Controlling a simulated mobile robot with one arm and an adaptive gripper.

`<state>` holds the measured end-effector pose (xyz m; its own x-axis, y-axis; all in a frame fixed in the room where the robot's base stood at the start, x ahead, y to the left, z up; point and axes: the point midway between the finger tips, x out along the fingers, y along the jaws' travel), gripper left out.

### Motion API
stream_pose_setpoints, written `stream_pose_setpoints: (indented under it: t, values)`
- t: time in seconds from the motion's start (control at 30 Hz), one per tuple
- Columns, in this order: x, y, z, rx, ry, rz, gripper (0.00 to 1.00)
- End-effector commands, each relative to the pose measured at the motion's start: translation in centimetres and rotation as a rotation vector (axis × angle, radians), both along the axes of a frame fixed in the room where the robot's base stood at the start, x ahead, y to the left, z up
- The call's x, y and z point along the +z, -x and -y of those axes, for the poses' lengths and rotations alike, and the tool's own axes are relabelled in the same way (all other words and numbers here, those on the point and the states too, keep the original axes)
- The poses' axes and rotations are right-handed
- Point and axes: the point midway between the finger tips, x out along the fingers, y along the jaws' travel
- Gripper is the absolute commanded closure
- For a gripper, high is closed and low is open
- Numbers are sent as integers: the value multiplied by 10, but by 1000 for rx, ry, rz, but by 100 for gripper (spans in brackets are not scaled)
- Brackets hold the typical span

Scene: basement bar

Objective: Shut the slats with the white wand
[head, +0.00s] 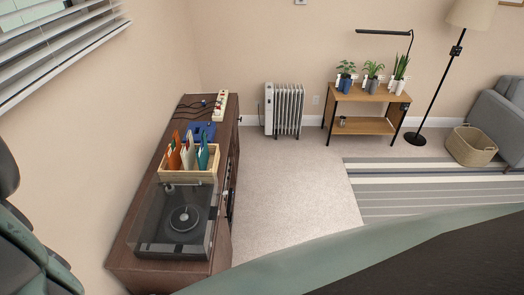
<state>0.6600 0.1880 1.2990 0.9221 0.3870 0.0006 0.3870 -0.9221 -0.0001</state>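White slatted blinds (62,45) hang on the wall in the upper left corner of the head view. Their lower slats and bottom edge show, tilted in the picture, with gaps between several slats. The upper and left parts of the blinds are out of frame. I cannot make out the white wand in this view. My gripper is not in view. Dark and grey-green parts of my own body show at the left edge and across the bottom.
Below the blinds, a brown cabinet (140,205) holds a turntable (183,220), a wooden file box (188,178) and a power strip (220,105). A white radiator (285,109) and a plant table (362,97) stand at the far wall. Carpet (290,180) beside the cabinet is clear.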

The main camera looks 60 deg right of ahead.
Motion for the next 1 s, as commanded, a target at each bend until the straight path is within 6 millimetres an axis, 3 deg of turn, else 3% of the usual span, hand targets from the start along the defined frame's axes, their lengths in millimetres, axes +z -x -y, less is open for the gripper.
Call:
stream_pose_setpoints:
  t: [0.23, 0.27, 0.77, 1.0]
  values:
    - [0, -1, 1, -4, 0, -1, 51]
    - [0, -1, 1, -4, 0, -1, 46]
    - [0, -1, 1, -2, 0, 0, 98]
    - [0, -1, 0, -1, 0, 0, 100]
